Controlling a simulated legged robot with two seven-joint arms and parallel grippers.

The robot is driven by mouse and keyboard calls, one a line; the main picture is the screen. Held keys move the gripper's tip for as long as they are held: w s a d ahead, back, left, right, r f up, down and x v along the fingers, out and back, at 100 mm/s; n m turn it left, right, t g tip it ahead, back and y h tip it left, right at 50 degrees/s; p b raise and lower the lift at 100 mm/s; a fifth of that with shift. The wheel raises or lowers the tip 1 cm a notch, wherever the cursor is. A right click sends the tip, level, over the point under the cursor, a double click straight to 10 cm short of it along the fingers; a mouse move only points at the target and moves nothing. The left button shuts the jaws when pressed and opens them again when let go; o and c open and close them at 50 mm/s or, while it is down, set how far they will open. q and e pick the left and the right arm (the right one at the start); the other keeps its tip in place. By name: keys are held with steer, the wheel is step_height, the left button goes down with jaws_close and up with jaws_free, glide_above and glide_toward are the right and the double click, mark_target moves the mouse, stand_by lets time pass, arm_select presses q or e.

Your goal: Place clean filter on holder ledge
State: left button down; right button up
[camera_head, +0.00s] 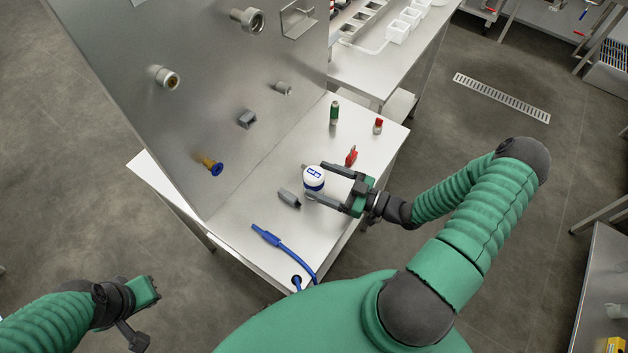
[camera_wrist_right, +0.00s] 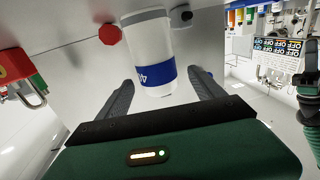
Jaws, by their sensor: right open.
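A white cylinder with a blue band (camera_head: 314,178), which looks like the filter, stands on the metal table. My right gripper (camera_head: 312,181) is open, with one finger on each side of it. In the right wrist view the white cylinder (camera_wrist_right: 150,50) is between and beyond the two finger ends (camera_wrist_right: 162,77); gaps show beside it. A bent metal bracket (camera_head: 297,22) on the upright panel may be the holder ledge; I cannot be sure. My left gripper (camera_head: 138,310) hangs at lower left, away from the table, and its jaws are unclear.
A grey block (camera_head: 289,198) and a red clip (camera_head: 351,156) are close to the right gripper. A green bottle (camera_head: 334,112) and a red-capped bottle (camera_head: 378,126) stand farther back. A blue hose (camera_head: 284,246) lies in front. Fittings stick out from the steel panel (camera_head: 215,105).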

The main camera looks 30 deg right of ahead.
mark_target(313, 176)
steer(key=x, duration=0.3)
steer(key=shift+w, duration=0.25)
steer(key=shift+s+d, duration=0.1)
steer(key=shift+d, duration=0.05)
steer(key=c, duration=0.3)
jaws_close()
steer(key=shift+r, duration=0.1)
